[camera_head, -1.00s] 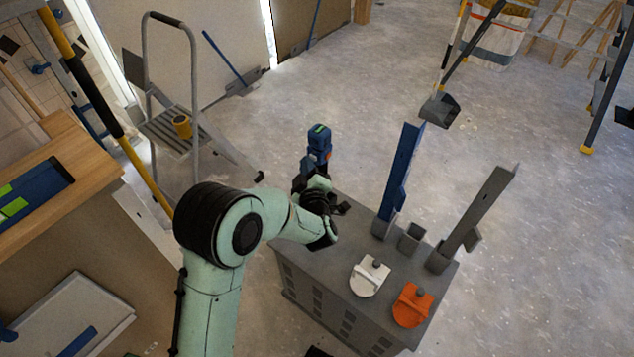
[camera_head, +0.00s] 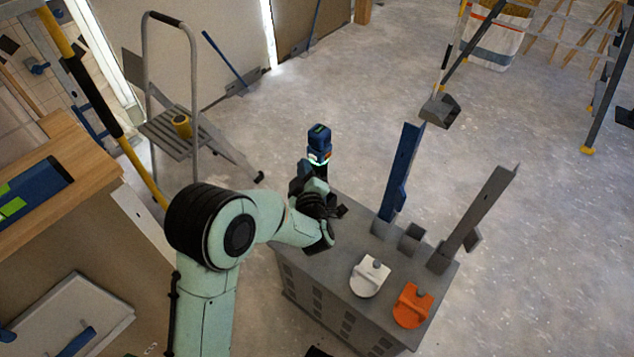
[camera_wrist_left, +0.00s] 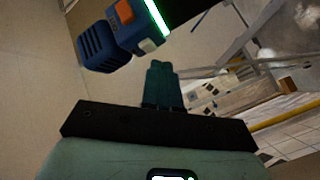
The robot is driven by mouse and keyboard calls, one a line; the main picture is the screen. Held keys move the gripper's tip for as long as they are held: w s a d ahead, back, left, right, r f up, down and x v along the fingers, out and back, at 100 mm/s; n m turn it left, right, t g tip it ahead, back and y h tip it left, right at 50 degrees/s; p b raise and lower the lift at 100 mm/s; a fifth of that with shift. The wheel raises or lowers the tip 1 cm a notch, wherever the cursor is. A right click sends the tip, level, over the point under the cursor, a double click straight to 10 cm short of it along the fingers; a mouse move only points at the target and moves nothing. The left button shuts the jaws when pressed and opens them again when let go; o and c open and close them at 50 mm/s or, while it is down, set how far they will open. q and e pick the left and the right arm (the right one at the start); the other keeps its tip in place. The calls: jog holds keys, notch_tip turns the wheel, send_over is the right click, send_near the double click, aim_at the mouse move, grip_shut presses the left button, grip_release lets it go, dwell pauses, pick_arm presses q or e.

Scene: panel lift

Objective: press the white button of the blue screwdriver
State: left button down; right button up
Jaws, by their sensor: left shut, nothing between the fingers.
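The blue screwdriver (camera_head: 319,138) stands upright at the far left end of the grey cabinet in the head view, with a bright glowing band near its lower part. In the left wrist view the screwdriver (camera_wrist_left: 98,45) fills the top left, with an orange button, a lit strip and the white button (camera_wrist_left: 148,45). My left gripper (camera_wrist_left: 161,65) is shut and empty, its tips just below the white button; I cannot tell whether they touch it. In the head view the left gripper (camera_head: 306,172) is partly hidden by my wrist. My right gripper is not in view.
The grey cabinet top (camera_head: 345,225) carries a blue upright bracket (camera_head: 399,178), a grey upright bracket (camera_head: 476,218), a white piece (camera_head: 369,278) and an orange piece (camera_head: 411,305). A step ladder (camera_head: 180,140) stands at left. A wooden-topped bench (camera_head: 95,160) is at far left.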

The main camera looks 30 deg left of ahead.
pick_arm(q)
jog(key=shift+s+a+b, duration=0.15)
jog(key=shift+s, duration=1.3)
jog(key=shift+s+a+b, duration=0.1)
jog(key=shift+s+b, duration=0.05)
jog(key=shift+s, duration=1.3)
